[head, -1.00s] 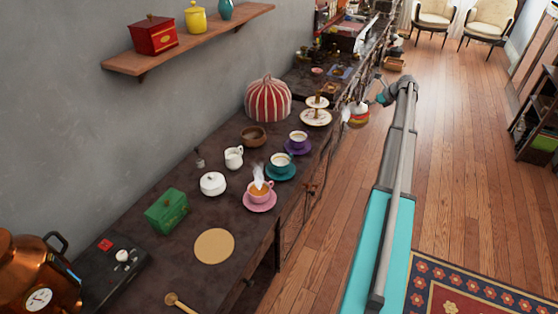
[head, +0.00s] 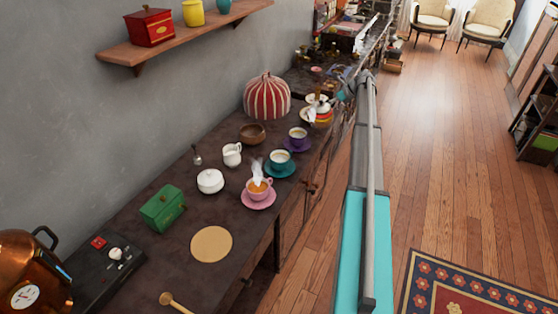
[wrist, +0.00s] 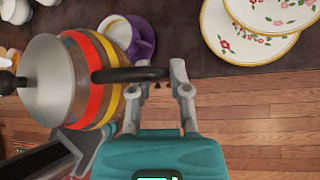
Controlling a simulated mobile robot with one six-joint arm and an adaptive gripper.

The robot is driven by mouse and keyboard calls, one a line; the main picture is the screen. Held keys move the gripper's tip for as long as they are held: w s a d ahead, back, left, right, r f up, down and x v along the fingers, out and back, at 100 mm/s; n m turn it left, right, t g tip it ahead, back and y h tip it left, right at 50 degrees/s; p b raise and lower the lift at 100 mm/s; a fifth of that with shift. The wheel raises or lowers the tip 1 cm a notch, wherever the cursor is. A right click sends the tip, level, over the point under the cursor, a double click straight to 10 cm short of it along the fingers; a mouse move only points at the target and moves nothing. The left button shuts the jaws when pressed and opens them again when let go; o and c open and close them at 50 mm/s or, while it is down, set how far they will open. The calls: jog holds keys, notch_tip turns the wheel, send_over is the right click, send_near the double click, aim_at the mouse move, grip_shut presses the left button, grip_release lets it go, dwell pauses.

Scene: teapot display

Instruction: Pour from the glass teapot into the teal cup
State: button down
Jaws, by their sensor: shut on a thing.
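The glass teapot (head: 324,117), banded in red, orange and yellow, hangs in the air near the counter's front edge, in front of the tiered stand. In the wrist view the teapot (wrist: 72,82) shows its pale lid and black handle (wrist: 135,74). My gripper (wrist: 155,88) is shut on that handle. The teal cup (head: 280,157) stands upright on its teal saucer (head: 279,173), left of and nearer than the teapot, apart from it. I cannot make out the teal cup in the wrist view.
A purple cup (head: 298,134) stands between the teal cup and the teapot; it also shows in the wrist view (wrist: 119,31). A pink cup (head: 259,188) with steam is nearer. The tiered stand (wrist: 265,45) is close to my gripper. A striped cosy (head: 267,97) stands behind.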

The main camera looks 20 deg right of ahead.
jog(key=w+a+f+n+b, duration=0.1)
jog(key=w+a, duration=0.2)
jog(key=a, duration=0.3)
jog(key=w+a+f+n+g+y+b, duration=0.1)
jog(key=w+a+f+b, duration=0.1)
jog(key=a, duration=0.3)
jog(key=shift+w+a, duration=0.35)
jog(key=shift+w, duration=0.55)
jog(key=shift+w+f+g+y, duration=0.1)
jog(key=shift+g+y, duration=0.3)
jog(key=shift+g, duration=0.1)
jog(key=shift+a, duration=0.15)
jog(key=shift+s+a+r+n+t+h+p, duration=0.4)
jog(key=shift+s+a+r+t+h+p, duration=0.3)
jog(key=shift+s+a+r+p, duration=0.15)
jog(key=shift+s+a+r+n+t+h+p, duration=0.4)
jog(key=shift+s+a+r+t+h+p, duration=0.3)
jog(key=shift+s+p, duration=0.25)
jog(key=shift+s+a+r+n+t+h+p, duration=0.3)
jog(key=shift+s+a+r+n+t+h, duration=0.15)
jog(key=shift+s+a, duration=0.3)
dwell(2.8)
